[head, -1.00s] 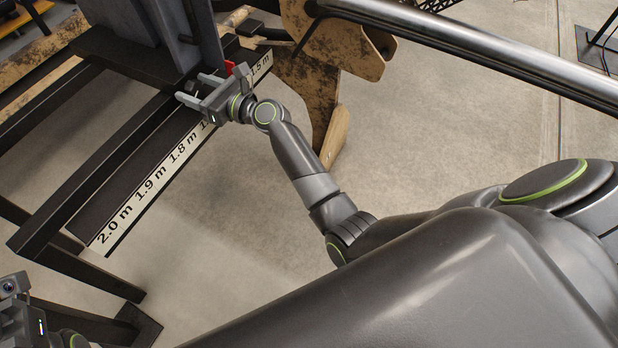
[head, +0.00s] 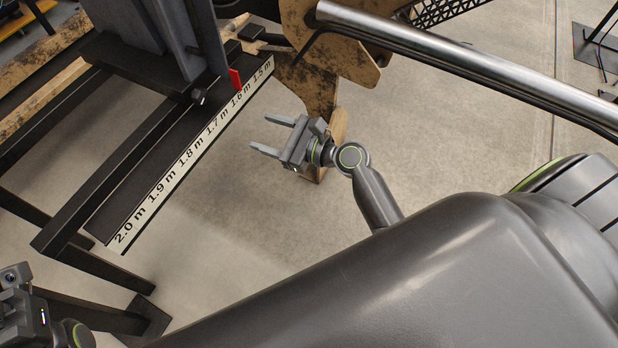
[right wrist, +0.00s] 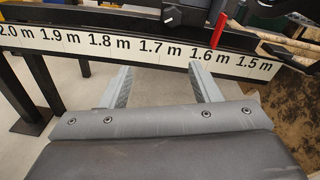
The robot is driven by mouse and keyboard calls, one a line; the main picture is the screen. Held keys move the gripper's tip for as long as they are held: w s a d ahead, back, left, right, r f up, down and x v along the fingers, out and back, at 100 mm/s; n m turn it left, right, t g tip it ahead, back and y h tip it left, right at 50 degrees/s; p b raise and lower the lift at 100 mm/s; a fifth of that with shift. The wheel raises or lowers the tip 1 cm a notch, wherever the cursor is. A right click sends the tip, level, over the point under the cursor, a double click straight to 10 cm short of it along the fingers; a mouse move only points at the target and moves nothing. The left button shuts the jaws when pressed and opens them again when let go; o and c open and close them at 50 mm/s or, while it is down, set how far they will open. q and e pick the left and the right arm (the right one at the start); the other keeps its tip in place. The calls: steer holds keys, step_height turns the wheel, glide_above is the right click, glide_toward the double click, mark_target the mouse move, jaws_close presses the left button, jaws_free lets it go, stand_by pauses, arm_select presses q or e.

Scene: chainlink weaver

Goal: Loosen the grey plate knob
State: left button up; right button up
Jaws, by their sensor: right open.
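A small knob (head: 198,97) with a pale end sits at the foot of the grey upright plate (head: 207,40), on the dark rail. A roundish knob end (right wrist: 169,15) shows at the top of the right wrist view, left of the red pointer (right wrist: 219,30); whether it is the same knob is hard to tell. My right gripper (head: 261,133) is open and empty, right of the rail and apart from it. Its two fingers also show in the right wrist view (right wrist: 160,80), with nothing between them. My left gripper (head: 15,290) is partly in view at the lower left; its jaws are unclear.
A white scale strip (head: 186,160), marked 1.5 m to 2.0 m, runs along the rail edge. A thick metal tube (head: 450,55) crosses the upper right. A worn wooden panel (head: 325,75) stands behind my right gripper. Bare concrete floor lies between the rail and my right arm.

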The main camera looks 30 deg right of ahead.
steer(key=s+d+f+n+g+h, duration=0.4)
steer(key=s+f+n, duration=0.3)
steer(key=s+n, duration=0.4)
steer(key=shift+n, duration=1)
steer(key=shift+w, duration=0.1)
